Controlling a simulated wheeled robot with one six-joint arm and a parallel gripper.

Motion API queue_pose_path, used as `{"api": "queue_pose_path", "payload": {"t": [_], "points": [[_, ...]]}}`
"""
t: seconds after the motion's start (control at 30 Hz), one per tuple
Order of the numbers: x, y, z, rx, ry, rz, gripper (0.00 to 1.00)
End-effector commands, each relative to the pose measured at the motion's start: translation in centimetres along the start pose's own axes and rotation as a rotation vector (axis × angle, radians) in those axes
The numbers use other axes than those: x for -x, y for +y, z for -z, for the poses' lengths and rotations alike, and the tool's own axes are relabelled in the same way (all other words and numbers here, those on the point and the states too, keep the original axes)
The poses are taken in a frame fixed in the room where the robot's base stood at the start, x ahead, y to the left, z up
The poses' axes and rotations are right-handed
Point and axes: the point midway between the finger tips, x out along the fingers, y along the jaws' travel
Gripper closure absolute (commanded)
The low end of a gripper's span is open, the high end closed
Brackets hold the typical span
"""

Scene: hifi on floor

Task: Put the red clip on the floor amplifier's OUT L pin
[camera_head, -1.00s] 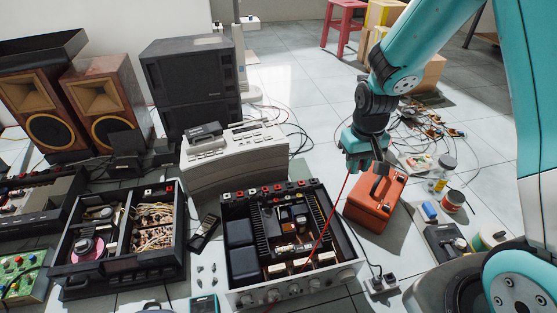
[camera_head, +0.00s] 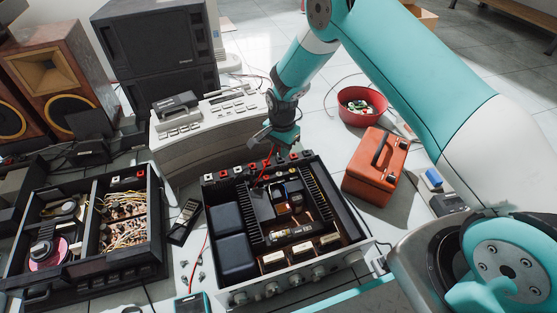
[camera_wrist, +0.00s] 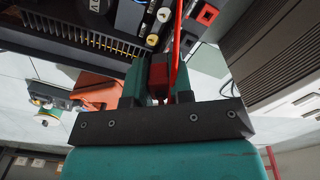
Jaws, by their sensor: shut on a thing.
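The open amplifier (camera_head: 347,258) sits on the floor in the middle of the head view, its inside bare. A row of red, white and dark connectors runs along its far edge, with a red one (camera_head: 222,175) near the left end. My gripper (camera_head: 277,148) is above that far edge, right of its middle. In the wrist view my gripper (camera_wrist: 160,78) is shut on the red clip (camera_wrist: 158,76), from which a red lead (camera_wrist: 177,40) runs up the picture. A red socket (camera_wrist: 207,14) and pale round pins (camera_wrist: 164,15) lie just beyond. I cannot read which pin is OUT L.
A grey keyed console (camera_head: 215,130) stands close behind the amplifier. An orange toolbox (camera_head: 365,185) stands to its right, and another open chassis (camera_head: 75,275) to its left. A red bowl (camera_head: 350,107) is farther back. Some pale floor is clear behind the toolbox.

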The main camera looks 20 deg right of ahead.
Motion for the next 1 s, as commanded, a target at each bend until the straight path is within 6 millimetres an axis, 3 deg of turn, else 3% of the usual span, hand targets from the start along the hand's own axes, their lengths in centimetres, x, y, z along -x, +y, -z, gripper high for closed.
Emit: {"api": "queue_pose_path", "payload": {"t": [0.1, 0.37, 0.8, 1.0], "points": [[-1.7, -0.7, -0.2, -0.059, 0.000, 0.001, 0.96], [-2.8, -0.7, -0.2, -0.077, 0.000, 0.000, 0.96], [-6.9, -0.7, -0.2, -0.076, 0.000, 0.000, 0.96], [-7.7, -0.7, -0.2, -0.076, 0.000, 0.001, 0.96]]}}
